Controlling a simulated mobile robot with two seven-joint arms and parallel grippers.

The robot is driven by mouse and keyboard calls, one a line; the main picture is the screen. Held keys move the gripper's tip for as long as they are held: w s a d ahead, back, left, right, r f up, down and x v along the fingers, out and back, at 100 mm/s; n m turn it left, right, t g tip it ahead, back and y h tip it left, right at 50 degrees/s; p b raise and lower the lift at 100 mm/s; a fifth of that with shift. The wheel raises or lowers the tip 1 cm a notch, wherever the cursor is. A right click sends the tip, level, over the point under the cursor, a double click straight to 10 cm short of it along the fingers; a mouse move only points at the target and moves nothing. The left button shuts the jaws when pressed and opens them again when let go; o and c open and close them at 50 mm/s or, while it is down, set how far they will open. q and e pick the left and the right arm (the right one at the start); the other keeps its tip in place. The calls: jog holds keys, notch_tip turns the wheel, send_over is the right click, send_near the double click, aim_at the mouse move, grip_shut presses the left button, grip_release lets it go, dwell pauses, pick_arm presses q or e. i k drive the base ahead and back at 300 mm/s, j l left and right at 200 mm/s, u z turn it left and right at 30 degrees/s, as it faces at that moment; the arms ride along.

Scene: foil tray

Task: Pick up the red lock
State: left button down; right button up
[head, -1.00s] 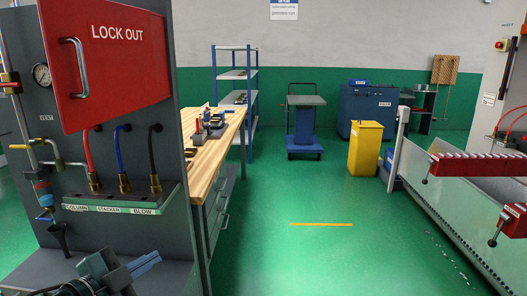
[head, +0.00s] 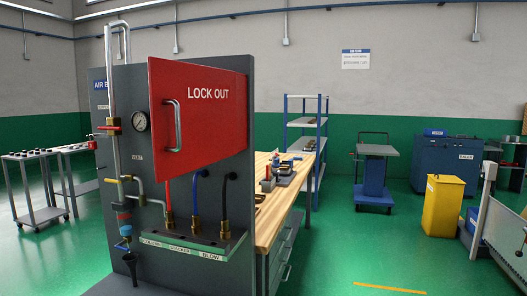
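I cannot make out a red lock for certain. A small red item (head: 268,172) stands among dark and blue things on the wooden workbench (head: 266,225), too small to identify. A red door marked LOCK OUT (head: 215,125), with a metal handle, is on the dark panel at left of centre. What is behind the door is hidden. Neither of my grippers is in the head view.
The dark panel (head: 240,80) carries pipes, a gauge (head: 140,121) and red, blue and black hoses. A yellow bin (head: 441,205), a blue cart (head: 373,180) and a blue cabinet (head: 430,165) stand behind. Carts (head: 40,155) stand left. Green floor (head: 340,235) is clear right of the bench.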

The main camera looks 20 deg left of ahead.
aim_at(93, 145)
jog(key=u, duration=1.55)
jog(key=z, duration=0.55)
jog(key=i+j+z, duration=0.15)
jog(key=j+z, duration=0.15)
jog(key=i+j+z, duration=0.15)
jog(key=j+z, duration=0.15)
jog(key=i+j+z, duration=0.1)
jog(key=j+z, duration=0.2)
jog(key=i+j+z, duration=0.25)
jog(key=j, duration=0.85)
jog(key=j+z, duration=0.25)
jog(key=j, duration=0.8)
